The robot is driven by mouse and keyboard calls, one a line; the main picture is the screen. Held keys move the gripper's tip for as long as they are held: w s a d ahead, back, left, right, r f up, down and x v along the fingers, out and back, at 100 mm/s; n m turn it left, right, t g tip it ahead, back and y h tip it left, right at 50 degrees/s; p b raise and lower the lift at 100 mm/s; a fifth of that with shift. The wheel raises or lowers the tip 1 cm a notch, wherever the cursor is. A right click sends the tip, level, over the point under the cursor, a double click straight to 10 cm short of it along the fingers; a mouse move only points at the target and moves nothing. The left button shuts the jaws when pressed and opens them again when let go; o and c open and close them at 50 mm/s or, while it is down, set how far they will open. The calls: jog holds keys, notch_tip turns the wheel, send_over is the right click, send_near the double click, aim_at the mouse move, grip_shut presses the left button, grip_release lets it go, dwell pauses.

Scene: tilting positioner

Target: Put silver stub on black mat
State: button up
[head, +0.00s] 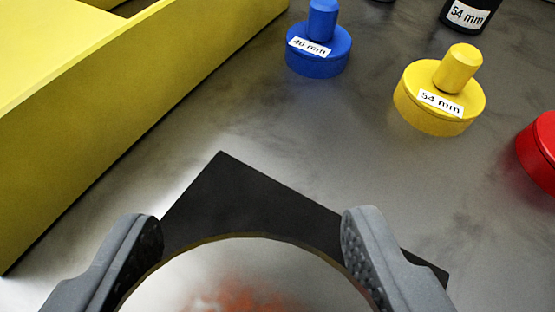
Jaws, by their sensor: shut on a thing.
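The silver stub (245,270) fills the bottom middle of the head view, with a round, shiny top face and reddish reflections or marks on it. My gripper (252,230) is shut on it, one grey finger on each side. The black mat (235,192) lies on the grey surface just beyond and beneath the stub, its far corner and right corner showing. The stub hides the near part of the mat. I cannot tell whether the stub touches the mat or is held above it.
A yellow wall (130,110) runs along the left. A blue knobbed disc (318,58) marked 46 mm, a yellow one (430,110) marked 54 mm, a red piece (540,150) and a black piece (468,15) marked 54 mm stand beyond the mat. Grey surface between is clear.

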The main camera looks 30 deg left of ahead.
aim_at(262, 273)
jog(key=shift+w+a, duration=0.35)
jog(key=shift+w, duration=0.35)
notch_tip(262, 273, down, 3)
jog(key=shift+f+b, duration=0.2)
jog(key=shift+b, duration=0.7)
jog(key=o, duration=1.6)
jog(key=shift+s+d, duration=0.1)
jog(key=p+v, duration=0.2)
jog(key=v, duration=0.8)
jog(key=shift+s+d+r+p, duration=0.15)
jog(key=shift+s+r+p, duration=0.1)
jog(key=shift+r+p, duration=0.05)
jog(key=shift+s+d+r, duration=0.15)
jog(key=shift+s+d, duration=0.15)
jog(key=shift+s, duration=0.15)
